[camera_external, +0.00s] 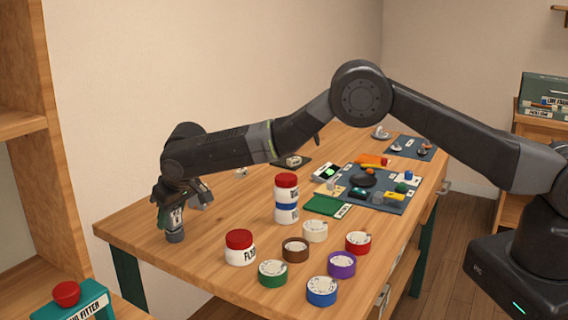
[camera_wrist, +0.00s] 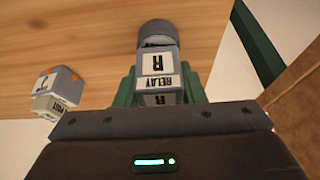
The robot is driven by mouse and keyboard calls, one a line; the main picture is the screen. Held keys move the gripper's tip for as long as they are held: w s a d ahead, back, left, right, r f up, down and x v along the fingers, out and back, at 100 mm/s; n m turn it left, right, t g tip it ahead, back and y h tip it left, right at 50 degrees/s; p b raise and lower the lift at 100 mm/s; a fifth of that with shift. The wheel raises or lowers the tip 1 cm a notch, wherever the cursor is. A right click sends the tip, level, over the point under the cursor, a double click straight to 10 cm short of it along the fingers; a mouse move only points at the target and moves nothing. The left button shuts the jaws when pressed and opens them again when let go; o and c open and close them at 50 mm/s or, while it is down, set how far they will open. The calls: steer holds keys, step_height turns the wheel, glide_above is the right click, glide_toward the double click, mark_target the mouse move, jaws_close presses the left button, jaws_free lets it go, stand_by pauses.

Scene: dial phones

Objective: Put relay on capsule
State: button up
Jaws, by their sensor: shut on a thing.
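The relay (camera_wrist: 163,74) is a light block with "RELAY" and "R" on white labels, between the green fingers of my gripper (camera_wrist: 160,90) in the wrist view. A dark grey round piece (camera_wrist: 157,33) is at its far end; I cannot tell whether it belongs to the relay. In the external view my gripper (camera_external: 172,212) points down at the table's left end, shut on the relay, with the grey round piece (camera_external: 175,236) lowest, at or just above the wood. I cannot pick out the capsule for certain.
A small grey block with a white label (camera_wrist: 60,92) lies left of the gripper in the wrist view. The table (camera_external: 140,228) holds a red-lidded jar (camera_external: 240,252), stacked jars (camera_external: 286,212), several coloured dials (camera_external: 322,292) and a dark mat (camera_external: 395,203) with parts.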

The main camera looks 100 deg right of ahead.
steer(key=shift+f, duration=0.25)
steer(key=o, duration=1)
steer(key=shift+r, duration=0.1)
steer(key=shift+r, duration=0.3)
steer(key=b+v, duration=0.2)
steer(key=v, duration=0.9)
steer(key=shift+s+a+r, duration=0.1)
steer(key=shift+a+r, duration=0.05)
steer(key=shift+r, duration=0.15)
